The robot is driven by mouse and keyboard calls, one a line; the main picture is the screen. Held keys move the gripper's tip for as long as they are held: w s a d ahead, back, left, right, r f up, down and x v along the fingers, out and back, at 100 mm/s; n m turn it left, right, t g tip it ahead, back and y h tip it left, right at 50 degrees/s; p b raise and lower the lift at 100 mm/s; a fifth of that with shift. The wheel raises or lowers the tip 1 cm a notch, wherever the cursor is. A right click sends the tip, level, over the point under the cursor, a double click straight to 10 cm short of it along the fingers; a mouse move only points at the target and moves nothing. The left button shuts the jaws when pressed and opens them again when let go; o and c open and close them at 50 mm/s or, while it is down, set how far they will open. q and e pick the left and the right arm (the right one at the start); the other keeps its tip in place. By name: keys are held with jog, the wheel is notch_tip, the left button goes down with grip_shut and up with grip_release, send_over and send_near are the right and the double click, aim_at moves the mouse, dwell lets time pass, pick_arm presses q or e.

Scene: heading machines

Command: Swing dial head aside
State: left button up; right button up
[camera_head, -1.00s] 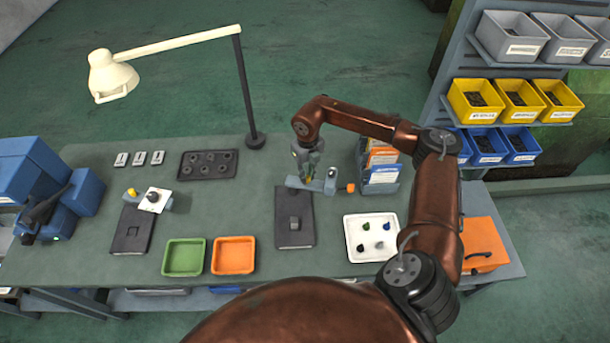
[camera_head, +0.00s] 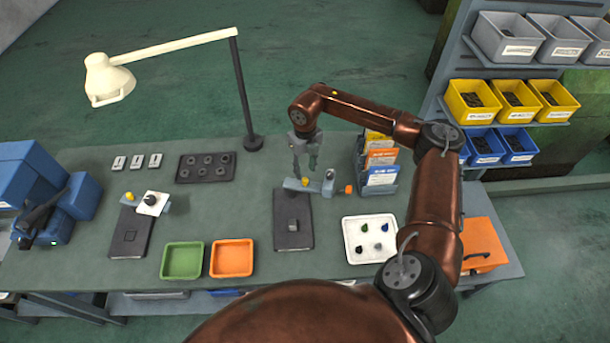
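On the right fixture, a grey-blue head arm (camera_head: 315,187) lies crosswise at the far end of a dark base plate (camera_head: 293,238). It has a yellow knob near its left part, a small upright grey part and an orange end (camera_head: 348,189) at the right. My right gripper (camera_head: 305,168) is just above and behind the arm's left part, fingers pointing down and apart, with nothing visible between them. It looks clear of the arm. A similar left fixture (camera_head: 130,232) carries a white square plate with a dark knob (camera_head: 152,202). My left gripper is not in view.
A card rack (camera_head: 380,178) stands close to the right of the head arm. A white tray (camera_head: 370,255) with small coloured parts, a green tray (camera_head: 183,259) and an orange tray (camera_head: 232,257) lie nearer. A lamp post (camera_head: 245,95) stands behind left.

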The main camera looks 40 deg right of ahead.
aim_at(305, 179)
notch_tip(305, 179, up, 7)
dwell(0.3)
jog(key=shift+r, duration=0.1)
dwell(0.4)
